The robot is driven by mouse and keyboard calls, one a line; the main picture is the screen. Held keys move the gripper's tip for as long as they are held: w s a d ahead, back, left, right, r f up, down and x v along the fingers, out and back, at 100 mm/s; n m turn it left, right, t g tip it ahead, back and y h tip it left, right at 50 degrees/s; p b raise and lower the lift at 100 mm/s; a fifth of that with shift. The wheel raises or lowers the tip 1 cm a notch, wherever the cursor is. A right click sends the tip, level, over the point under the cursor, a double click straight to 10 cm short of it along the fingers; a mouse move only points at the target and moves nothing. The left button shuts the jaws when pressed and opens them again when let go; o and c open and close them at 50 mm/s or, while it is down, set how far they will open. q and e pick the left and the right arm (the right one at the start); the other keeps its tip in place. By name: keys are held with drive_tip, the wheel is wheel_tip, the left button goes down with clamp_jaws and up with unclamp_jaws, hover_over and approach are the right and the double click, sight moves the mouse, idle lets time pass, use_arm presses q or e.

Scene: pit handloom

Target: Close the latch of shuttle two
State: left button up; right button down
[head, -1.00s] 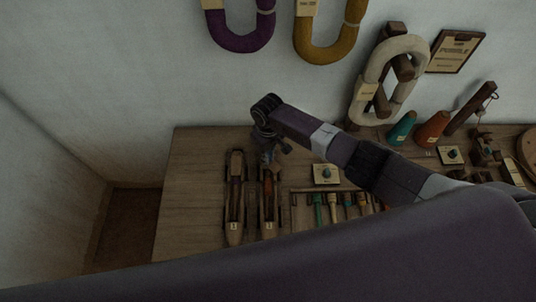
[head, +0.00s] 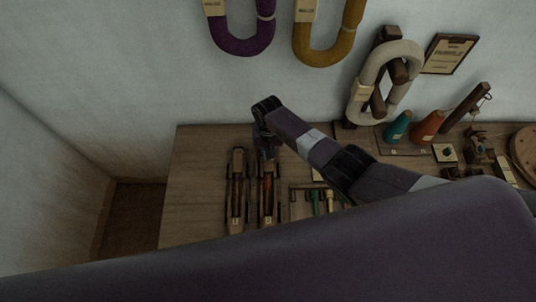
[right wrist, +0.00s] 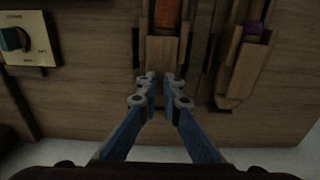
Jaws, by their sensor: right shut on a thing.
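Shuttle two (head: 268,204) lies on the wooden table, the right one of two long wooden shuttles, with an orange-red bobbin inside. In the right wrist view, shuttle two (right wrist: 165,48) runs up from my fingertips. My right gripper (head: 267,157) is low over its far end. In the right wrist view the right gripper's (right wrist: 160,80) fingertips are drawn close together at that end. The latch is too small and dark to make out between them. Shuttle one (head: 236,204) lies parallel at left, with a purple bobbin (right wrist: 253,28). My left gripper is out of view.
A small panel with a green knob (right wrist: 14,38) sits beside shuttle two. Tools with coloured handles (head: 317,200) lie to the right. Green (head: 397,127) and orange (head: 428,126) cones stand at the back. The table left of shuttle one is clear.

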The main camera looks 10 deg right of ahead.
idle(0.3)
drive_tip(key=c, duration=2.4)
unclamp_jaws()
drive_tip(key=shift+r, duration=0.1)
wheel_tip(320, 180, up, 12)
drive_tip(key=shift+s, duration=0.1)
